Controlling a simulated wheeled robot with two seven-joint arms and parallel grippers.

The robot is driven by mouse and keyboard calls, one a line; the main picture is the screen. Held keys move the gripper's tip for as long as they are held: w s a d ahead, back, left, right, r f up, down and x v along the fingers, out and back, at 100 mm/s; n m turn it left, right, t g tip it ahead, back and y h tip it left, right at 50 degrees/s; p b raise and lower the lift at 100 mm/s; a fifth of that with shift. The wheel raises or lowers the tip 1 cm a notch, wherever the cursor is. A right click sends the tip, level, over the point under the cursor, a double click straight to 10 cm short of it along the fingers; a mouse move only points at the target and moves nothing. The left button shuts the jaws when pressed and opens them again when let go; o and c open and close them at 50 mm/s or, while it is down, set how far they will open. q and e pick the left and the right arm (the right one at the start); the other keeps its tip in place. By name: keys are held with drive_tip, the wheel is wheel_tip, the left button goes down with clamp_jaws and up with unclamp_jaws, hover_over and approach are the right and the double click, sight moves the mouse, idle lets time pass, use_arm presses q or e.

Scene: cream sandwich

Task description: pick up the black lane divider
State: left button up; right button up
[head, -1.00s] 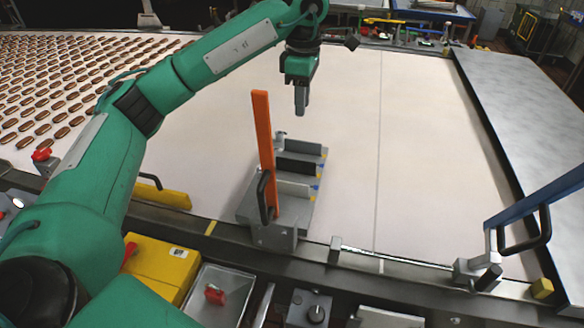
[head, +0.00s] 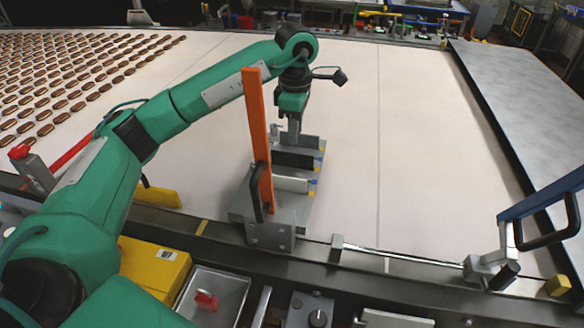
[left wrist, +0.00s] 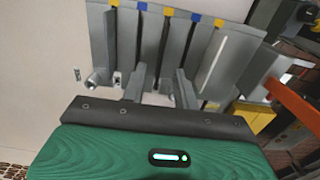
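The black lane divider (head: 294,160) sits in a grey slotted holder (head: 232,207), between a grey divider (head: 308,141) behind and a paler one (head: 290,184) in front. My left gripper (head: 293,139) points down just behind or above the black divider; contact cannot be told. In the left wrist view, the two fingers (left wrist: 158,92) stand apart, with the slats of the holder beyond them. Which dark strip there is the black divider is hard to tell. My right gripper is not in view.
An orange upright bar (head: 257,130) with a black handle stands close in front of the dividers. A blue bar (head: 545,197) with a handle is at the right. Rows of brown sandwiches (head: 75,80) lie at the left. The white belt (head: 430,150) right of the holder is clear.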

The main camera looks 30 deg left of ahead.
sight(297, 161)
use_arm(q)
drive_tip(key=shift+s+f, duration=0.15)
drive_tip(key=shift+f, duration=0.7)
drive_tip(key=f, duration=0.1)
drive_tip(key=f+p, duration=0.1)
drive_tip(key=f, duration=0.1)
drive_tip(key=shift+s+a+f+p, duration=0.15)
drive_tip(key=shift+a+f+p, duration=0.05)
drive_tip(key=shift+a+p, duration=0.1)
drive_tip(key=shift+f, duration=0.5)
drive_tip(key=c, duration=0.6)
clamp_jaws()
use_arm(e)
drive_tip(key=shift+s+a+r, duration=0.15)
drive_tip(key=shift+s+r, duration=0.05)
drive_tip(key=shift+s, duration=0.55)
